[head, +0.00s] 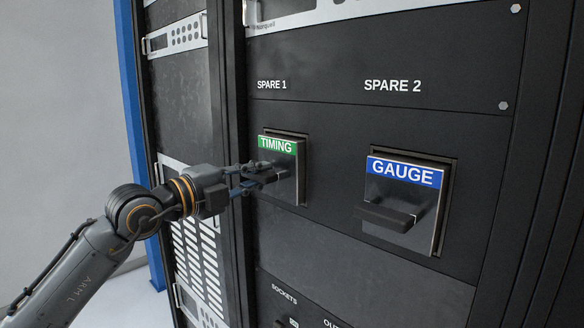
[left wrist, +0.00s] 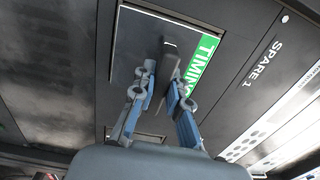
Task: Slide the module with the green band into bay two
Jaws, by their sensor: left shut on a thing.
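The module with the green band (head: 279,146), marked TIMING, sits in the opening under the label SPARE 1. Its green band also shows in the left wrist view (left wrist: 203,62), running beside its dark handle (left wrist: 170,56). My left gripper (head: 262,177) is in front of this module, shut on the handle. In the left wrist view the two fingers (left wrist: 164,92) lie on either side of the handle. The fingers hide part of the handle in the head view. No label naming bay two is readable. My right gripper is not in view.
A module with a blue band (head: 404,171), marked GAUGE, sits under SPARE 2 to the right, its handle sticking out. A dark rack upright (head: 229,120) stands left of the openings. A vented panel (head: 196,250) lies beyond it. Below are a blank panel and sockets.

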